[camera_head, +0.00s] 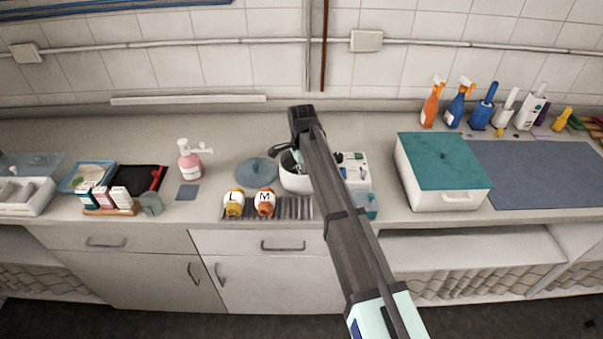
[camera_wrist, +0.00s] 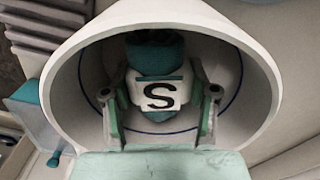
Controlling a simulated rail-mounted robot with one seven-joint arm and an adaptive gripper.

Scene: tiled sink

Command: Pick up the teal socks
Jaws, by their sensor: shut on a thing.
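The teal socks (camera_wrist: 155,60) are a rolled bundle with a white band marked S. They sit inside a white round pot (camera_wrist: 72,62), whose wall surrounds them in the wrist view. My gripper (camera_wrist: 160,98) reaches into the pot, with one finger on each side of the bundle, shut on it. In the head view the pot (camera_head: 293,184) stands on the counter behind my arm. My gripper (camera_head: 288,150) is at its opening there, mostly hidden by the arm, and the socks cannot be made out clearly.
A yellow roll marked L (camera_head: 234,204) and an orange roll marked M (camera_head: 265,203) are left of the pot, by a teal round lid (camera_head: 257,171). A white tray (camera_head: 352,170) is close on the right. A teal-lidded box (camera_head: 445,165) stands farther right.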

